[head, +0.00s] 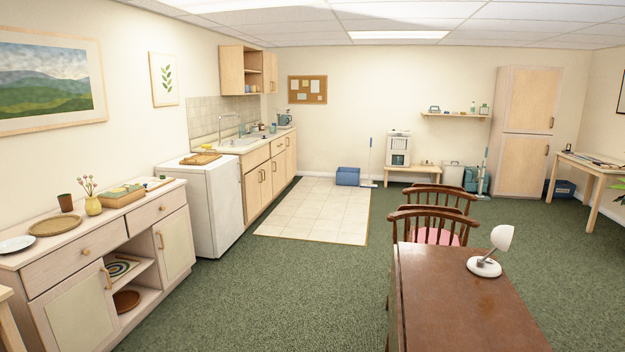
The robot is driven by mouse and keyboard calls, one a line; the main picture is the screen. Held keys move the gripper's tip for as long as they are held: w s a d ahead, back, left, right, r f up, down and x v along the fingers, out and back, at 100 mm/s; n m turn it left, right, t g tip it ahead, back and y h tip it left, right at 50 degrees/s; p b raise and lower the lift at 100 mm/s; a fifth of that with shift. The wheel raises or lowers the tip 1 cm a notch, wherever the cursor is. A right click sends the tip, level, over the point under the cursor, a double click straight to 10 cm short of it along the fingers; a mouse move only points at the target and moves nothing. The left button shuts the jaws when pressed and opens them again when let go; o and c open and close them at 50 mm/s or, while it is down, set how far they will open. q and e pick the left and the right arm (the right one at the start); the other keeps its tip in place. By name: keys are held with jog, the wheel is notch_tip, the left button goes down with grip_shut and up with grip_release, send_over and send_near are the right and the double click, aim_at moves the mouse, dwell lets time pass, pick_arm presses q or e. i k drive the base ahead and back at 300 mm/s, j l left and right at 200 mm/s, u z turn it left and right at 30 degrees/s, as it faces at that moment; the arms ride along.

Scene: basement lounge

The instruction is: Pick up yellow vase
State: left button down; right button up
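The yellow vase (93,206) is small and round and holds a few thin stems with pinkish buds. It stands upright on top of the light wood sideboard (70,240) at the left, between a brown cup (65,202) and a wooden box (122,196). Neither of my grippers shows in the head view.
A brown table (460,310) and chairs are at the right. Green carpet (290,280) lies clear between.

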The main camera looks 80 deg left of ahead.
aim_at(92, 206)
jog(key=u, duration=3.85)
jog(key=i+z, duration=0.15)
jog(key=i, duration=1.55)
jog(key=i+l+u, duration=0.1)
jog(key=i, duration=1.55)
jog(key=i+l+u, duration=0.15)
jog(key=i+u, duration=0.35)
jog(key=i+l+u, duration=0.35)
jog(key=i+u, duration=0.15)
jog(key=i+l+u, duration=0.7)
jog(key=l+u, duration=0.25)
jog(key=l, duration=0.2)
